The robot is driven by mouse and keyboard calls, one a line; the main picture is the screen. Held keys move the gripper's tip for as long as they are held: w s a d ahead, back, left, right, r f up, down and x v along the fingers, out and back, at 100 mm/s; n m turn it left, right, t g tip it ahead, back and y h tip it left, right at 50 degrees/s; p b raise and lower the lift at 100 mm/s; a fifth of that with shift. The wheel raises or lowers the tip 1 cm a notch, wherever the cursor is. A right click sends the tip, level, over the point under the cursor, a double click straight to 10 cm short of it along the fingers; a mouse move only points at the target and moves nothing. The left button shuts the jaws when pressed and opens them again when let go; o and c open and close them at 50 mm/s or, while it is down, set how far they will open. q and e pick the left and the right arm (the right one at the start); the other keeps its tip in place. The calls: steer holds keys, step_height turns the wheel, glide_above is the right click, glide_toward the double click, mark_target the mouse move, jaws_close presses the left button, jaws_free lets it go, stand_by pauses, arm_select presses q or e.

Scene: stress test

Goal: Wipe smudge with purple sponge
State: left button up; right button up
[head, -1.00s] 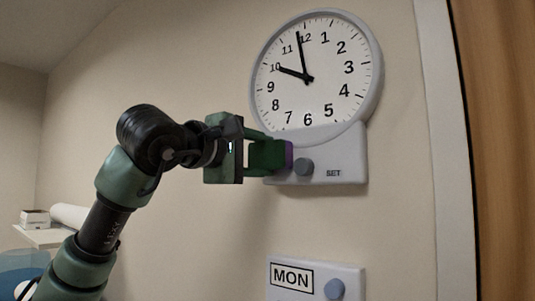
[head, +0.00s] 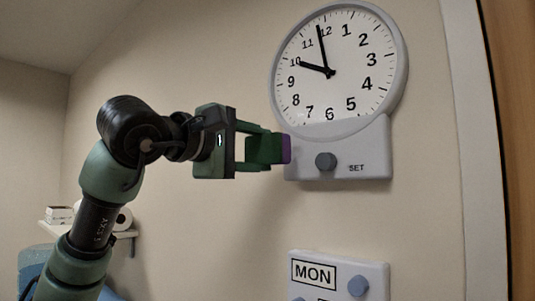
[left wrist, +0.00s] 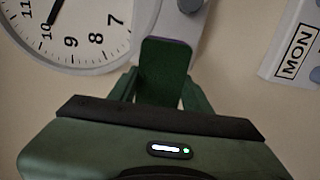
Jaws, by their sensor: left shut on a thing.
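My left gripper (head: 262,148) is shut on the sponge, which has a dark green body (head: 264,150) and a purple face (head: 286,149) turned toward the wall clock. In the head view the purple face is beside the left edge of the clock's base plate; I cannot tell if it touches. In the left wrist view the sponge (left wrist: 164,75) sits between the fingers, with a thin purple edge at its top. I cannot make out a smudge in either view. My right gripper is not in view.
A round wall clock (head: 308,100) has a base plate (head: 350,146) with a grey knob (head: 326,161) marked SET. Below is a MON panel (head: 337,268) with a blue-grey knob (head: 358,286). A door frame (head: 472,150) stands right. A shelf with boxes (head: 60,215) is at far left.

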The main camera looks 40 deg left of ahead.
mark_target(258, 150)
arm_select(q)
steer(key=shift+s, duration=0.7)
steer(key=shift+s, duration=0.1)
steer(key=shift+s+a, duration=0.2)
steer(key=shift+s, duration=1.3)
steer(key=shift+w, duration=0.15)
